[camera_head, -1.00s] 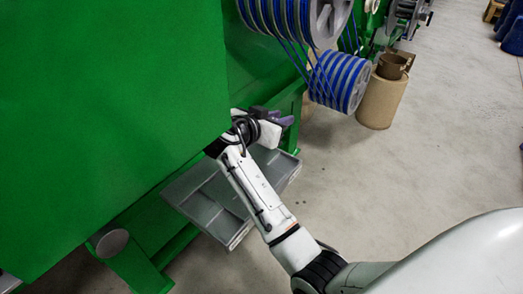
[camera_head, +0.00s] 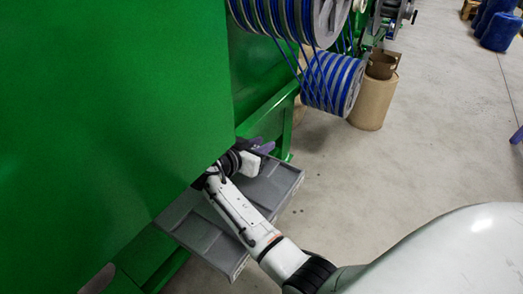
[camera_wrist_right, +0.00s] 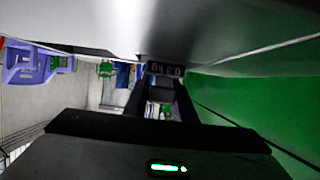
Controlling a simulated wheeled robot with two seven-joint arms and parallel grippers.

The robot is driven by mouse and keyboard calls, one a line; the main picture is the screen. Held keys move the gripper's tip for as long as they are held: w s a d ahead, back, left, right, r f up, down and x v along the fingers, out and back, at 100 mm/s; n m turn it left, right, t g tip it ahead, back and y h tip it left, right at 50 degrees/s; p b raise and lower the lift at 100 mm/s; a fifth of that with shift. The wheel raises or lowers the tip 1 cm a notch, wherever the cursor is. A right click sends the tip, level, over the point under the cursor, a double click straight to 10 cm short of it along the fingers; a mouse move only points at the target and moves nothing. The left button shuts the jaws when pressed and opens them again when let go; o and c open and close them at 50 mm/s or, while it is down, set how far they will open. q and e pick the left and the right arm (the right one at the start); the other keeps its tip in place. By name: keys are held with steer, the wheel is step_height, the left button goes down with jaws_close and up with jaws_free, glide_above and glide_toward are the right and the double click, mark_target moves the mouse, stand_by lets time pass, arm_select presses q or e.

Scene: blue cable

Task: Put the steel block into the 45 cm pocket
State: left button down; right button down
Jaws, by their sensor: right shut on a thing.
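My right gripper (camera_head: 262,150) is at the green machine's lower edge, over the far end of a grey tray. In the right wrist view my right gripper (camera_wrist_right: 162,85) is shut on a small dark block (camera_wrist_right: 165,69) with a "0.3 kg" label upside down, which I take as the steel block. In the head view the block is hidden or too small to tell. The grey tray (camera_head: 212,246) has shallow compartments; my arm covers part of it. I cannot tell which one is the 45 cm pocket. My left gripper is not in view.
The large green machine (camera_head: 110,120) overhangs the tray on the left. Spools of blue cable (camera_head: 333,82) hang above and beyond the gripper. A brown cardboard drum (camera_head: 373,103) stands on the floor behind. The concrete floor (camera_head: 340,190) to the right is clear.

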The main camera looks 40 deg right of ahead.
steer(key=shift+f, duration=0.5)
steer(key=shift+f+b, duration=0.35)
steer(key=c, duration=1.5)
jaws_free()
steer(key=shift+r+p, duration=0.25)
steer(key=shift+p, duration=0.2)
steer(key=p+v, duration=0.1)
steer(key=v, duration=0.6)
steer(key=shift+a+r, duration=0.2)
steer(key=shift+a, duration=0.05)
